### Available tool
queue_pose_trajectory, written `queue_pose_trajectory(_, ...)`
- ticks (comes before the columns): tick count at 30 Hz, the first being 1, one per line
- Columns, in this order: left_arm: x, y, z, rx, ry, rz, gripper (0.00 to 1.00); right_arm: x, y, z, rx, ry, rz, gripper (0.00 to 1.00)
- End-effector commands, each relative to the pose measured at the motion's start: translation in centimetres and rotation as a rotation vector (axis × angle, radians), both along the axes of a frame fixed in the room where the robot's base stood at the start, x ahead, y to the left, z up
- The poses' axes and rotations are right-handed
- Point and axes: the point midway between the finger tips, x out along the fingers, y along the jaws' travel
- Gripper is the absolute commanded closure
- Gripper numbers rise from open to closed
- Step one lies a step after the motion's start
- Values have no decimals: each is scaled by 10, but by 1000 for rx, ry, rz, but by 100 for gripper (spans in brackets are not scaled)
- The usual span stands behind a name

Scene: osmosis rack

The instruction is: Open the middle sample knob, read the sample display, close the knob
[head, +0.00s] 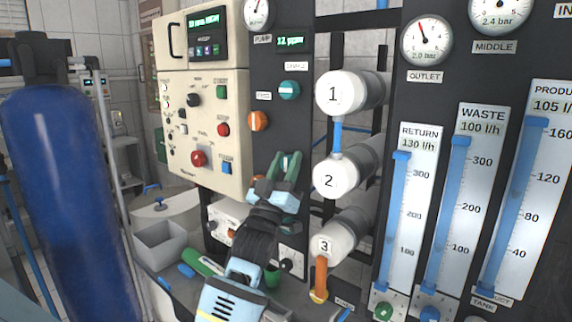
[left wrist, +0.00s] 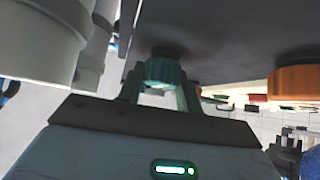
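The rack's dark panel (head: 263,70) carries a teal knob (head: 289,90) labelled as sample and an orange knob (head: 258,121) below left. A green-lit display (head: 290,41) above them reads about 12 ppm. My left gripper (head: 285,160) is at the panel, below these two knobs. In the left wrist view a teal knob (left wrist: 164,70) lies between the fingers of my left gripper (left wrist: 161,85). The fingers flank it; whether they press on it is unclear. Another orange knob (left wrist: 295,80) is to its right. In the head view my gripper hides the knob it surrounds. My right gripper is not in view.
White membrane tubes (head: 333,177) stick out just right of the gripper. Flow meters (head: 405,210) stand further right. A cream control box (head: 190,120) is on the left, and a blue cylinder (head: 70,190) stands at the far left. A grey bin (head: 165,243) is below.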

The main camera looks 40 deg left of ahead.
Motion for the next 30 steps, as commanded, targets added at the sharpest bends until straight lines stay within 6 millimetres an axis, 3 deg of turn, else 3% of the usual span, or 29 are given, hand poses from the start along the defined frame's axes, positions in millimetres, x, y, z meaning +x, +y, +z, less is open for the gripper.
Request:
queue_pose_trajectory(1,0,0,0,0,0,0,72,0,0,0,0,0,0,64)
queue_pose_trajectory(5,0,0,0,0,0,0,89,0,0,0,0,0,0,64)
queue_pose_trajectory(17,0,0,-1,80,12,0,89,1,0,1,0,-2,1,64)
queue_pose_trajectory(30,0,0,0,447,54,0,89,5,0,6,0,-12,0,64)
